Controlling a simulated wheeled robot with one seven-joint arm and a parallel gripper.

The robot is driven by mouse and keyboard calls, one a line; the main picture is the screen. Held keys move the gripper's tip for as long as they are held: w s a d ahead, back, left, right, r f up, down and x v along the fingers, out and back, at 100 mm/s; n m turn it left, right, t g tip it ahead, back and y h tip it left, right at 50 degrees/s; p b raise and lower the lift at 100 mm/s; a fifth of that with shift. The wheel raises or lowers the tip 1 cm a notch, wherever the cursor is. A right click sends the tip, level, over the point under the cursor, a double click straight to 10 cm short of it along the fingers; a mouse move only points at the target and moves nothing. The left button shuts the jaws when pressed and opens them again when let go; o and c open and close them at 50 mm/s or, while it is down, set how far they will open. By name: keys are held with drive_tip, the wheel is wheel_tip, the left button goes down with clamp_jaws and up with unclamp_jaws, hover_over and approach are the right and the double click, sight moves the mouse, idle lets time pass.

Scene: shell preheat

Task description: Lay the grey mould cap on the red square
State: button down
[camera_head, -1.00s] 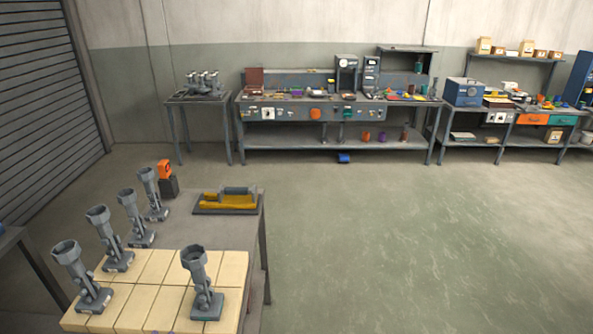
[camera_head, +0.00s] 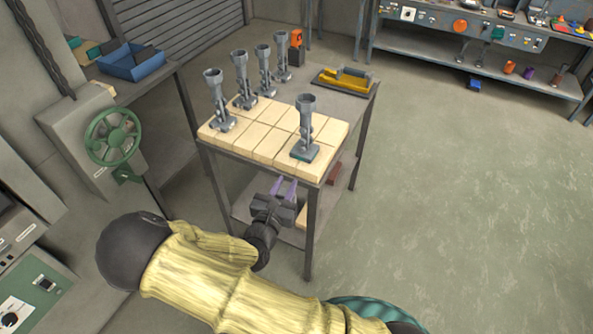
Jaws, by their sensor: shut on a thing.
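My gripper (camera_head: 283,190), dark with purple fingers, is in front of the near side of the metal table, below the level of its top. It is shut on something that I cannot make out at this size. I cannot pick out the grey mould cap with certainty, and no red square shows clearly. Several grey cup-topped shell moulds stand upright on the pale tiles (camera_head: 262,141). One mould (camera_head: 305,130) stands apart at the right front; the others form a row along the left and back.
The table's far end holds a yellow-and-grey tool on a dark tray (camera_head: 342,82) and an orange device (camera_head: 296,40). A lower shelf (camera_head: 245,208) lies under the table, with a reddish block (camera_head: 335,174). A green handwheel (camera_head: 113,137) is at left.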

drive_tip(key=w+d+f+n+t+y, duration=0.1)
drive_tip(key=w+d+f+n+y, duration=0.1)
drive_tip(key=d+f+n+y, duration=0.2)
drive_tip(key=d+f+y, duration=0.3)
drive_tip(key=d+f, duration=0.4)
drive_tip(key=d, duration=0.3)
drive_tip(key=shift+w+d+f+n, duration=0.15)
drive_tip(key=shift+d+f+n, duration=0.15)
drive_tip(key=shift+d+f, duration=0.1)
